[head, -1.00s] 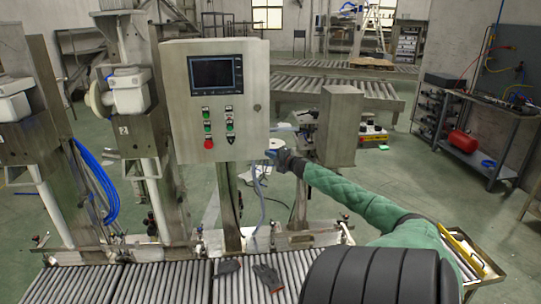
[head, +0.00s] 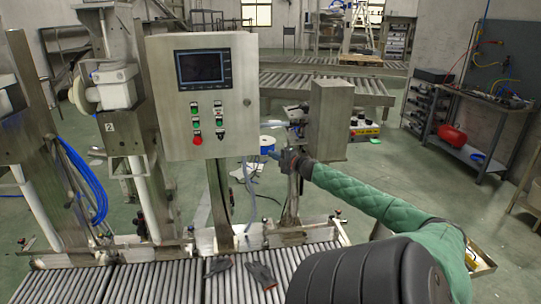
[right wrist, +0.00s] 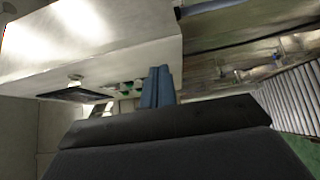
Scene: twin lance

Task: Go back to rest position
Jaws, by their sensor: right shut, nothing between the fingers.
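My right arm, in a green quilted sleeve, reaches in from the lower right of the head view. Its gripper (head: 273,153) is to the right of and below the control box (head: 203,95), in front of the metal post. In the right wrist view the blue fingers (right wrist: 157,87) are together with nothing between them. The control box also shows in the right wrist view (right wrist: 95,38), beyond the fingers. It has a dark screen, several green buttons and a red one. My left gripper is not in view.
A roller conveyor (head: 150,285) runs along the bottom, with dark gloves (head: 262,275) lying on it. A metal box on a post (head: 329,118) stands close behind my right arm. A workbench (head: 485,115) is at the right. Open green floor lies between.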

